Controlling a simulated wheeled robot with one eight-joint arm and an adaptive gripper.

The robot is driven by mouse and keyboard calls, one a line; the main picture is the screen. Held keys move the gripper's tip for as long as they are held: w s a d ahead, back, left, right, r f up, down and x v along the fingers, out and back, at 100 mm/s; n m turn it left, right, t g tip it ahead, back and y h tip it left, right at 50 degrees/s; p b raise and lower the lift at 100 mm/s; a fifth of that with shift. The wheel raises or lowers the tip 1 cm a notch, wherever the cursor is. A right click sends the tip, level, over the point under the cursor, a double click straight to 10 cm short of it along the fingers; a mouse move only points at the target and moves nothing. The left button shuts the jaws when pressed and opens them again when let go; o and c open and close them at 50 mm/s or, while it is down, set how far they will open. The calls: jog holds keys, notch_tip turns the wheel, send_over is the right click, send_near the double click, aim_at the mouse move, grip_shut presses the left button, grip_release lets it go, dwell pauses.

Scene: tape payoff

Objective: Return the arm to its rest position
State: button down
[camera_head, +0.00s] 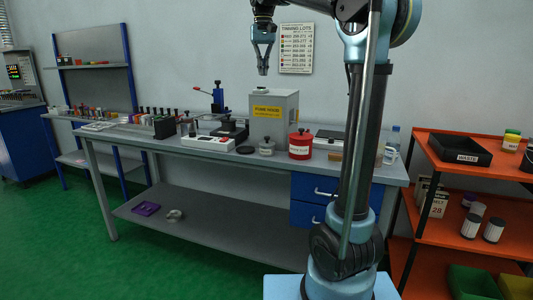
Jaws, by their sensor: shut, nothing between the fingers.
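My gripper (263,59) hangs from my raised arm at the top middle of the head view, its fingers pointing down. It is shut and holds nothing. It is in the air in front of the wall, above the grey box with a yellow label (272,113) on the workbench, and apart from it. My arm rises from my base at the lower right, bends out of the top edge of the picture and comes back down to the gripper.
The grey workbench (170,142) carries a white device (207,143), a red canister (300,146) and small jars. A wall chart (297,48) hangs right of the gripper. An orange shelf (420,148) with a black tray (460,149) stands right. Green floor (60,240) is open at left.

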jog(key=s+d+f+t, duration=0.1)
jog(key=s+d+f, duration=0.55)
jog(key=f, duration=0.35)
jog(key=s+d+f+m, duration=0.1)
jog(key=s+d+f, duration=0.5)
jog(key=s+f, duration=0.25)
jog(key=s+d+f+t, duration=0.1)
jog(key=s+d+f, duration=0.55)
jog(key=f, duration=0.35)
jog(key=s+d+f, duration=0.1)
jog(key=s+f, duration=0.4)
jog(key=f, duration=0.2)
jog(key=s+f, duration=0.4)
jog(key=f, duration=0.4)
jog(key=shift+s+d+m, duration=0.35)
jog(key=shift+m, duration=0.05)
